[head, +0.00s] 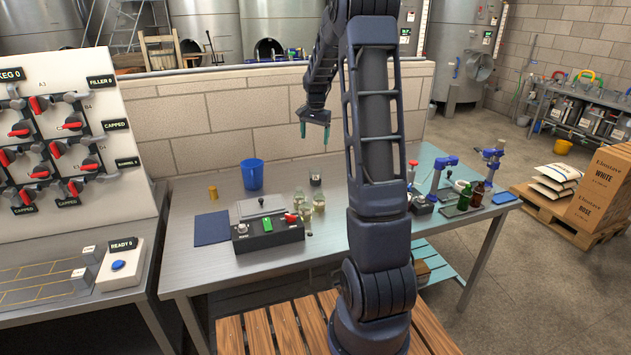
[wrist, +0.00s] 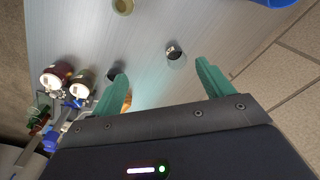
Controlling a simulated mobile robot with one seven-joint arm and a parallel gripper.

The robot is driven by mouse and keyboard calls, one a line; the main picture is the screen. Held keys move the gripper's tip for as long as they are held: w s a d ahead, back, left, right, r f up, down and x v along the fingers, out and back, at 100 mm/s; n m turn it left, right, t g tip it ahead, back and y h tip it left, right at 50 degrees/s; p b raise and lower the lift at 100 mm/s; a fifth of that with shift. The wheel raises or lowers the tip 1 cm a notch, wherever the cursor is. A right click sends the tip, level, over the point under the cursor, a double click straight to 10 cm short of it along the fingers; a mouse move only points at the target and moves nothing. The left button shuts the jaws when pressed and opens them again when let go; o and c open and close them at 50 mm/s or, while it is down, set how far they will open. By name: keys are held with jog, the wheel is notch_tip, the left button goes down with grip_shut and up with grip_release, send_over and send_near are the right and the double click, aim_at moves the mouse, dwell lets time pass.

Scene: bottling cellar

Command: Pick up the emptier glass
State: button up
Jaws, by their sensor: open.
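My gripper (head: 314,133) is open and empty, high above the back of the steel table, its green fingers pointing down. A cluster of small clear glass vessels with pale yellowish contents stands on the table below it: one at the left (head: 299,198), one at the right (head: 319,201) and one in front (head: 306,215). Their fill levels are too small to compare. A small dark-topped clear vessel (head: 316,180) stands behind them. In the wrist view, a clear vessel with something dark in it (wrist: 176,55) lies beyond the open fingers (wrist: 162,70); a yellowish round vessel (wrist: 122,7) is at the top edge.
A black control box (head: 268,237) with a red knob sits in front. A low block wall (head: 230,120) runs behind the table. Green and brown bottles (head: 470,195) stand at right.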

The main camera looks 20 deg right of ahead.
aim_at(315, 176)
jog(key=w+d+f+m+g, duration=0.1)
jog(key=w+d+f+m, duration=0.25)
jog(key=w+f, duration=0.85)
jog(key=shift+n, duration=0.35)
jog(key=shift+s+d+f, duration=0.1)
jog(key=shift+s+f, duration=0.15)
jog(key=shift+f, duration=1.95)
jog(key=shift+s+d+f, duration=0.1)
jog(key=shift+s+f, duration=0.15)
jog(key=shift+f, duration=2)
jog(key=shift+s+d+f, duration=0.1)
jog(key=shift+s+f, duration=0.15)
jog(key=shift+f, duration=1.95)
jog(key=shift+a, duration=0.1)
jog(key=c, duration=1.1)
jog(key=shift+r, duration=0.15)
notch_tip(315, 176, up, 20)
jog(key=shift+f, duration=0.2)
